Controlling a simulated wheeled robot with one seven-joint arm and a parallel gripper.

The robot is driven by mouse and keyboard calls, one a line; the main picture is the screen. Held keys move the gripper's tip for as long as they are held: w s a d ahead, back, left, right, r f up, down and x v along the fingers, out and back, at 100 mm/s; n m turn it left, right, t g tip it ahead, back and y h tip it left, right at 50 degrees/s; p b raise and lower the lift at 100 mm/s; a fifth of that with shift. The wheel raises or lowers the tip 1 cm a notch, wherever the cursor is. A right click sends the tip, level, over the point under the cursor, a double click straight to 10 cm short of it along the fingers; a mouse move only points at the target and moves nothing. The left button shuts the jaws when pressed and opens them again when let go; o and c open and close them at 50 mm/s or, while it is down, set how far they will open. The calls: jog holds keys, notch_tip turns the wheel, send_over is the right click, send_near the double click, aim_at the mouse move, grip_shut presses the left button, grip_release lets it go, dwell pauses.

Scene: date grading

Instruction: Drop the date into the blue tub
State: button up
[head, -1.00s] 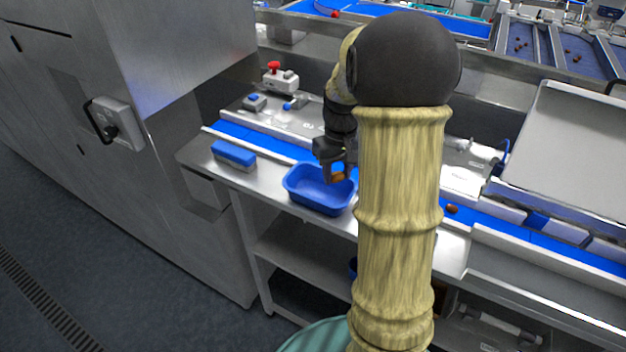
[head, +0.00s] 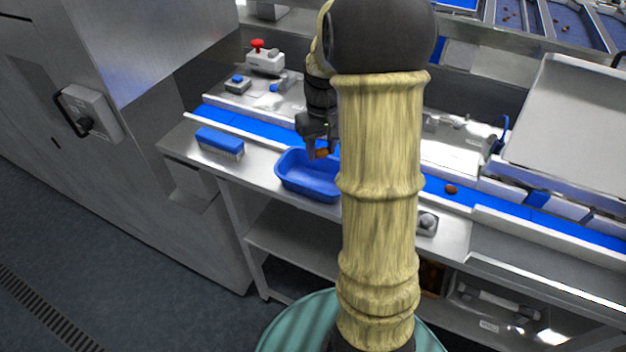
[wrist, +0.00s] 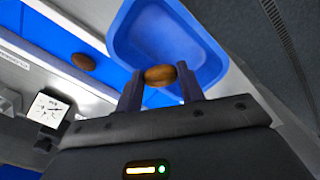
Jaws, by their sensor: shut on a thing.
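The date (wrist: 160,75) is brown and oval, held between the two fingertips in the wrist view. It also shows as a small brown spot in the head view (head: 321,153). My gripper (head: 318,150) is shut on it, above the back part of the blue tub. The blue tub (head: 292,178) stands on the steel bench at the front edge, and my arm hides its right side. In the wrist view the tub (wrist: 120,32) lies behind the date, with its inside facing the camera. I see nothing in the tub's visible part.
A blue belt (head: 240,122) runs behind the tub, with another date (head: 451,189) on it to the right. A blue-topped brush (head: 220,141) lies left of the tub. A red-button box (head: 264,58) stands at the back. A steel cabinet is at left.

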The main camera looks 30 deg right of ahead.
jog(key=shift+f+b, duration=1.5)
jog(key=shift+f, duration=0.75)
jog(key=o, duration=0.8)
notch_tip(320, 180, up, 18)
jog(key=b, duration=0.3)
jog(key=shift+f, duration=0.25)
jog(key=shift+f, duration=0.1)
